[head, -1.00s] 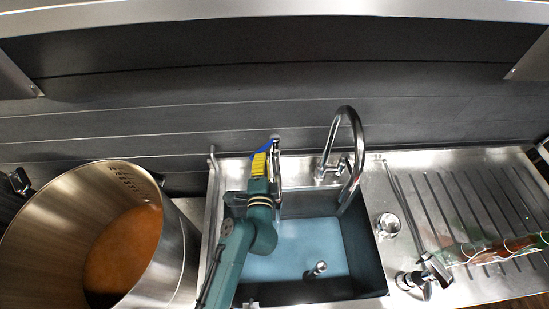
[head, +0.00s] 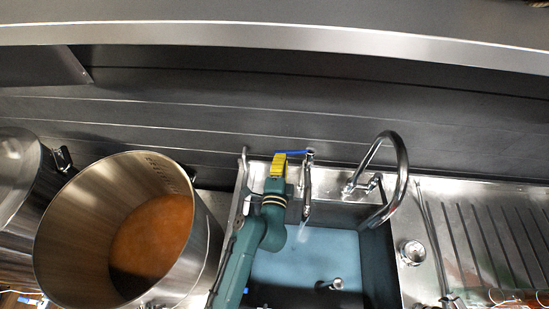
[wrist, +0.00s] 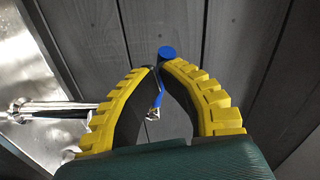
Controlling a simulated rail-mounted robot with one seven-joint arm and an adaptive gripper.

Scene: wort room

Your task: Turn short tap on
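The short tap (head: 307,188) is a slim chrome spout on the sink's back rim, left of the tall curved tap. Its blue lever handle (head: 294,152) points left, about along the wall, in the head view. A pale streak like water (head: 302,232) shows below the spout. My gripper (head: 280,158) is at the lever's left end. In the wrist view my yellow-backed gripper fingers (wrist: 158,68) meet or nearly meet at the tips. The blue lever (wrist: 167,52) shows just beyond the tips and through the gap between the fingers; contact is hard to tell.
The tall curved tap (head: 401,170) stands right of the short one. The sink basin (head: 380,265) holds bluish water. A large steel pot (head: 208,240) with brown liquid stands left, close to my arm. A ribbed drainboard (head: 490,220) lies right. The dark wall (head: 250,110) is close behind.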

